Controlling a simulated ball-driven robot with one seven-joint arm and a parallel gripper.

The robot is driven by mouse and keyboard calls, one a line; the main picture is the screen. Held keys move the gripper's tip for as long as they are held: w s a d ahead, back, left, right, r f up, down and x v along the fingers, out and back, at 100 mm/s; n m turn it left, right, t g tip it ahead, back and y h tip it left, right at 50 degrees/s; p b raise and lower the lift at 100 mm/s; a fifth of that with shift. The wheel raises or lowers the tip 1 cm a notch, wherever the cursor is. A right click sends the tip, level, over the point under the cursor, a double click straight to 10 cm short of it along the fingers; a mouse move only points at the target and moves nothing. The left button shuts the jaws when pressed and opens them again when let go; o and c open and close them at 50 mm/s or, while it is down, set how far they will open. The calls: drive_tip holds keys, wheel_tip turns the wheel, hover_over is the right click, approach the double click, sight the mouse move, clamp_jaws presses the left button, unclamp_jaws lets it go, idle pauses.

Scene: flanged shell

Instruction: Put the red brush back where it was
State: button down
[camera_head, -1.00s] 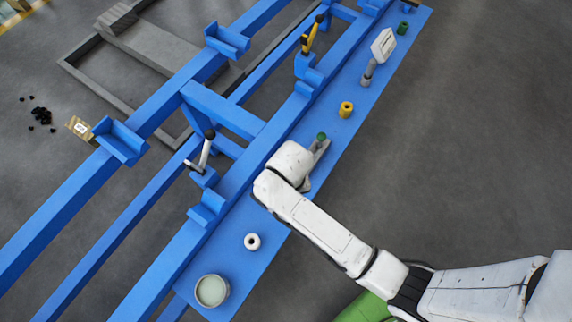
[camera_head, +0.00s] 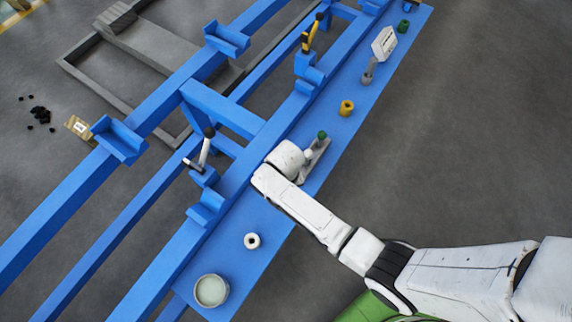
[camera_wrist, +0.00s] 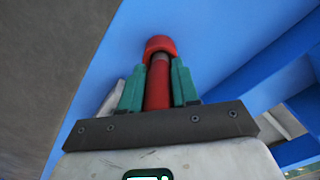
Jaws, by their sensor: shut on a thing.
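The red brush (camera_wrist: 160,47) shows in the wrist view as a red rod with a wider red end. My gripper (camera_wrist: 158,88) has its teal fingers shut on it, one on each side. Beyond the brush in that view lies the blue shelf surface; I cannot tell whether the brush touches it. In the head view my wrist hides both the fingers and the brush. My wrist is over the blue shelf (camera_head: 300,205), beside a grey holder (camera_head: 318,160) with a green top and a white knob.
A yellow ring (camera_head: 346,108), a white ring (camera_head: 252,241) and a round pale tin (camera_head: 211,290) stand on the shelf. A white sign on a post (camera_head: 383,45) and a green cup (camera_head: 403,27) are farther up. Blue rails with brackets run along the left.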

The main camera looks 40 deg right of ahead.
drive_tip(key=c, duration=0.8)
unclamp_jaws()
wheel_tip(320, 180, up, 12)
drive_tip(key=shift+r+p, duration=0.1)
drive_tip(key=shift+p, duration=0.4)
drive_tip(key=s+d+r+n, duration=0.1)
drive_tip(key=s+d+r, duration=0.1)
drive_tip(key=s, duration=0.3)
drive_tip(key=s+d+r+n, duration=0.1)
drive_tip(key=s+d+r, duration=0.1)
drive_tip(key=s, duration=0.4)
drive_tip(key=s+d+r+n+t, duration=0.1)
drive_tip(key=s+d+r+n, duration=0.1)
drive_tip(key=s+d, duration=0.2)
drive_tip(key=shift+s+r, duration=0.4)
drive_tip(key=shift+s, duration=0.25)
